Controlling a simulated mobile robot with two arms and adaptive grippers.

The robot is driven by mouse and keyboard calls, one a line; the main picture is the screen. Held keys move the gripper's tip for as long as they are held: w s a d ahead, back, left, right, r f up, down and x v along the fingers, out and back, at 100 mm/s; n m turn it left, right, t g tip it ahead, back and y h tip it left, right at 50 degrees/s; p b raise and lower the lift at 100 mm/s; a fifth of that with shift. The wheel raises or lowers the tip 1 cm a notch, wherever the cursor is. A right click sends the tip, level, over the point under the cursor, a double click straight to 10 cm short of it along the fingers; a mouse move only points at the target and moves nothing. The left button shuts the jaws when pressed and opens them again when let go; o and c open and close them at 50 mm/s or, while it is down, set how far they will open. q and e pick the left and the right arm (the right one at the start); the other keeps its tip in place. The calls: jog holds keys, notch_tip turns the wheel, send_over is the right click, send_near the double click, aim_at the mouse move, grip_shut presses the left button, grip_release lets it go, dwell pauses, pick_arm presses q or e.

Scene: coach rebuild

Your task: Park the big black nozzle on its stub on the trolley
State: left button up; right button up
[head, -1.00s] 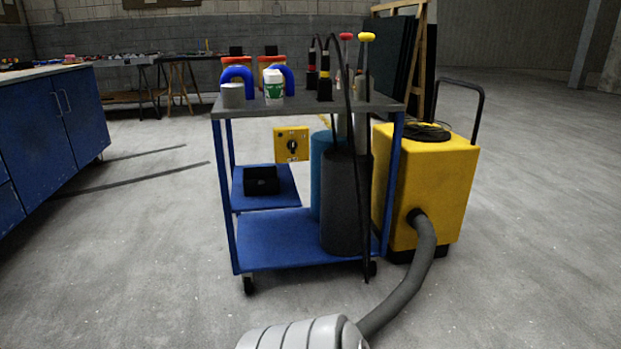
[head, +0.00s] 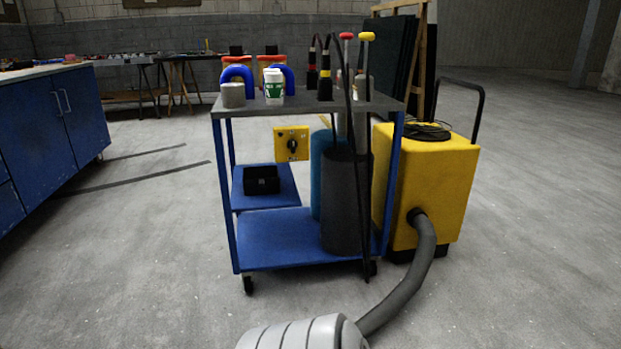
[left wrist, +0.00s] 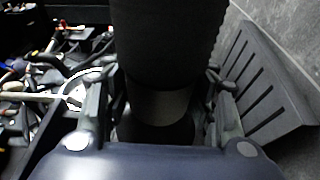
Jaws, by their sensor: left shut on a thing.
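In the left wrist view my left gripper (left wrist: 158,88) is shut on a thick black tube with a pale grey band, which I take to be the big black nozzle (left wrist: 165,40). One finger lies on each side of it; its ends are out of sight. A dark slotted plate (left wrist: 265,85) shows to the right; I cannot tell whether it belongs to the nozzle. The blue trolley with a grey top (head: 225,190) stands in the middle of the head view. I cannot make out which part of it is the stub. My right gripper is in neither view.
A yellow machine (head: 425,180) stands right of the trolley, its grey hose (head: 415,280) running toward me. Dark and blue cylinders (head: 343,205) stand on the lower shelf. Bottles and tools crowd the top.

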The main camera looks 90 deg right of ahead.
pick_arm(q)
jog(key=w+d+b, duration=0.1)
jog(key=w+d, duration=0.1)
jog(key=d, duration=0.5)
jog(key=shift+r, duration=0.15)
dwell(0.5)
